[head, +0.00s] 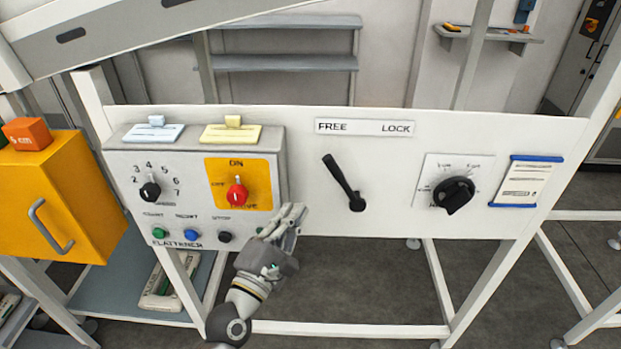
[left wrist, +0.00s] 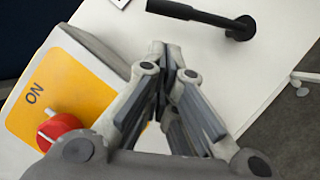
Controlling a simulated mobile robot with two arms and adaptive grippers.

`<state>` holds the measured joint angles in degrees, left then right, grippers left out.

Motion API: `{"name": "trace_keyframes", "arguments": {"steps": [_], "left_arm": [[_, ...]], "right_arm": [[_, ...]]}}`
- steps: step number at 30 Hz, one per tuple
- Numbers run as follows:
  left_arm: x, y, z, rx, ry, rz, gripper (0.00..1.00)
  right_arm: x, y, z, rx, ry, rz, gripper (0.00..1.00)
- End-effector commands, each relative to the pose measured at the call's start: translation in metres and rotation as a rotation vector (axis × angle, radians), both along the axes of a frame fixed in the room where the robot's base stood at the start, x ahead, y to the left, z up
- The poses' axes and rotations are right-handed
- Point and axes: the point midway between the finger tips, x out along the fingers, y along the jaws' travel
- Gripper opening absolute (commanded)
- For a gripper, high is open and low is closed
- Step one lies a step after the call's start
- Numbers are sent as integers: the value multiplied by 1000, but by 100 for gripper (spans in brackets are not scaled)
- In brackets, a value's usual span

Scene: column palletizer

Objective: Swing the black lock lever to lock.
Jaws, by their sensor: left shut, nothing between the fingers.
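The black lock lever (head: 343,182) is on the white panel below the FREE / LOCK label (head: 364,127). Its handle tilts up and to the left from its pivot, toward the FREE side. My left gripper (head: 297,212) is shut and empty, to the left of the lever and a little lower, in front of the right edge of the control box. In the left wrist view the closed fingers (left wrist: 168,50) point toward the panel, and the lever (left wrist: 200,15) lies beyond them at the top, apart from them. My right gripper is not in view.
The control box (head: 275,165) with a red rotary switch (head: 237,194) on a yellow plate stands left of the lever. A black dial (head: 454,194) and a posted sheet (head: 530,181) are to its right. The panel around the lever is bare.

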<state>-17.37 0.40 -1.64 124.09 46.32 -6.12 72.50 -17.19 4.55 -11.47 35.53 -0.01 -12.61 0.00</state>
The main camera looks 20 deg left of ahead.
Motion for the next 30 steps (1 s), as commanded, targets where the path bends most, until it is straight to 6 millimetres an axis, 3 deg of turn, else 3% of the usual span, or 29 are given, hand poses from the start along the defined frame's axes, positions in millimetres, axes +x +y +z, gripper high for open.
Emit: {"name": "trace_keyframes", "arguments": {"steps": [10, 24, 30], "left_arm": [[11, -1, 3, 2, 0, 0, 0], [82, -9, 19, 4, 0, 0, 0], [96, -11, 21, 4, 1, 0, 0]], "right_arm": [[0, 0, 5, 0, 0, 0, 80], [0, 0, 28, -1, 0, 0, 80], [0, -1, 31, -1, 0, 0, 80]]}}
